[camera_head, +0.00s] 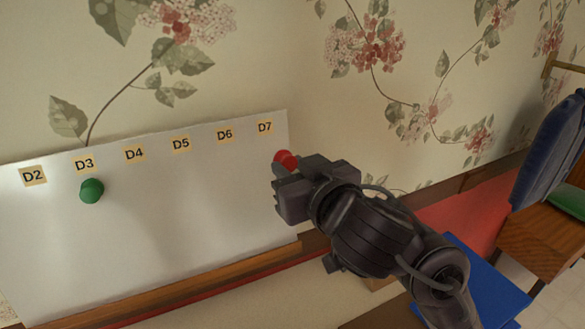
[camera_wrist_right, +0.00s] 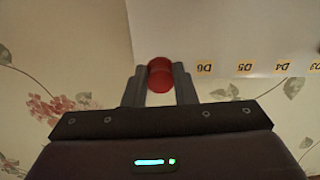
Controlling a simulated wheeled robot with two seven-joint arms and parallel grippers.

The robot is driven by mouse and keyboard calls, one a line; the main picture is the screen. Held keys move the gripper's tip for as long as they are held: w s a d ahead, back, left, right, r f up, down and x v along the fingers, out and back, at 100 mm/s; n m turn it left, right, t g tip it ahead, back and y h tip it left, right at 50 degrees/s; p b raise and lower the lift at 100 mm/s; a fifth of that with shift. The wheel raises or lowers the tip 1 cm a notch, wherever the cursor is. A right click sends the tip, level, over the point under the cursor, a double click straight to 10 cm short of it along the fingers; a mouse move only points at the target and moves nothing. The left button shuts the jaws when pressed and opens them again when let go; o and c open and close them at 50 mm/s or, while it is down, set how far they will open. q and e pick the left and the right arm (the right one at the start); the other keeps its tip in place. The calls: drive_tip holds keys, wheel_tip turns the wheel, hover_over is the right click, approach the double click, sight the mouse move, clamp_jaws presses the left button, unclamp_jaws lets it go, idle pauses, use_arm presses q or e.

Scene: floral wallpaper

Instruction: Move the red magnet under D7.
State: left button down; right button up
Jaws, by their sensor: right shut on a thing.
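The red magnet (camera_head: 286,159) is between the fingers of my right gripper (camera_head: 283,176), close to the right edge of the whiteboard (camera_head: 150,220). The wrist view shows the red magnet (camera_wrist_right: 160,76) with a gripper finger on each side, shut on it. The D7 label (camera_head: 265,127) is at the board's top right, up and to the left of the magnet in the head view. In the wrist view D7 does not show; the magnet and fingers may hide it. I cannot tell whether the magnet touches the board. My left gripper is not in view.
A green magnet (camera_head: 91,190) sits under D3 (camera_head: 84,164). Labels D2 (camera_head: 33,176), D4 (camera_head: 134,153), D5 (camera_head: 181,144) and D6 (camera_head: 224,134) run along the board's top. A wooden ledge (camera_head: 200,283) runs below the board. A wooden chair (camera_head: 545,235) stands at the right.

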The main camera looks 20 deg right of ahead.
sight(277, 158)
drive_tip(key=shift+w+a+f, duration=0.1)
drive_tip(key=shift+w+a, duration=0.05)
drive_tip(key=shift+w, duration=0.3)
drive_tip(key=shift+w+a+f+b, duration=0.15)
drive_tip(key=shift+w+b, duration=0.4)
drive_tip(key=shift+w, duration=0.1)
drive_tip(key=shift+b+x, duration=0.8)
drive_tip(key=shift+x, duration=0.9)
drive_tip(key=shift+w, duration=0.15)
drive_tip(key=shift+w+f, duration=0.1)
drive_tip(key=shift+w, duration=0.25)
drive_tip(key=o, duration=1.6)
